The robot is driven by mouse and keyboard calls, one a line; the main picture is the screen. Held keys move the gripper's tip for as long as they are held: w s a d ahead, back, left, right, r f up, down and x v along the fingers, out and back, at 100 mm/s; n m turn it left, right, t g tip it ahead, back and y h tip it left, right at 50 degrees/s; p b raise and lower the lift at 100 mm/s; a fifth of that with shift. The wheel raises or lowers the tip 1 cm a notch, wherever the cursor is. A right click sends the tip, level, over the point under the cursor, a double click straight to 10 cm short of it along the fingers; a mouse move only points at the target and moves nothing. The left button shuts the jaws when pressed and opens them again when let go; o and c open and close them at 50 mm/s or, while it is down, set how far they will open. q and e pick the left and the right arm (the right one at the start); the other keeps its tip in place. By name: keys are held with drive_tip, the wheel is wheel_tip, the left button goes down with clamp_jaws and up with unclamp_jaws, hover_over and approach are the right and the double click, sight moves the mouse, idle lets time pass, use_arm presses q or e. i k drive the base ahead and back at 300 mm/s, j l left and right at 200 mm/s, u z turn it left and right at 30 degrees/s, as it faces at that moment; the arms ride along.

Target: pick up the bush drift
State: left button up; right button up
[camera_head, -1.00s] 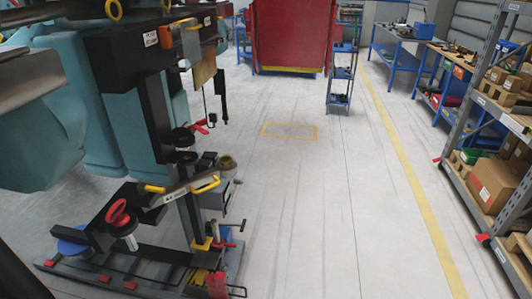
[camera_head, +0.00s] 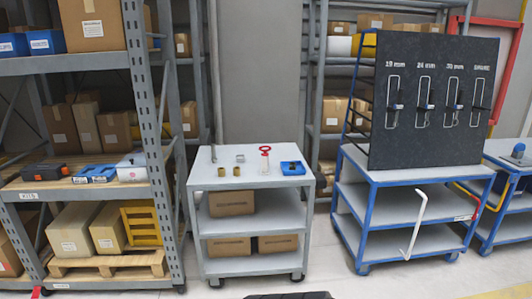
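A grey three-tier cart (camera_head: 252,176) stands ahead, and small parts lie on its top. Among them are a tool with a red ring handle and pale body (camera_head: 265,158), a thin upright greenish-grey rod (camera_head: 213,152), a small grey metal piece (camera_head: 240,158), two brass-coloured bushes (camera_head: 229,171) and a blue tray (camera_head: 292,168). I cannot tell for sure which is the bush drift; none has a readable label. Neither of my grippers is in view.
A grey shelf rack (camera_head: 154,150) with cartons and bins stands left of the cart. A blue cart (camera_head: 362,172) with a dark tool board (camera_head: 430,140) marked in sizes stands at right. A white bent bar (camera_head: 415,225) leans there. Some floor shows between the two carts.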

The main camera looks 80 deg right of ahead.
sight(214, 158)
drive_tip(key=i+l+z, duration=0.25)
drive_tip(key=z, duration=0.25)
drive_tip(key=i+l+z, duration=0.3)
drive_tip(key=z, duration=0.2)
drive_tip(key=i+l+z, duration=0.1)
drive_tip(key=i+z, duration=0.2)
drive_tip(key=z, duration=0.2)
drive_tip(key=i+z, duration=0.3)
drive_tip(key=z, duration=0.2)
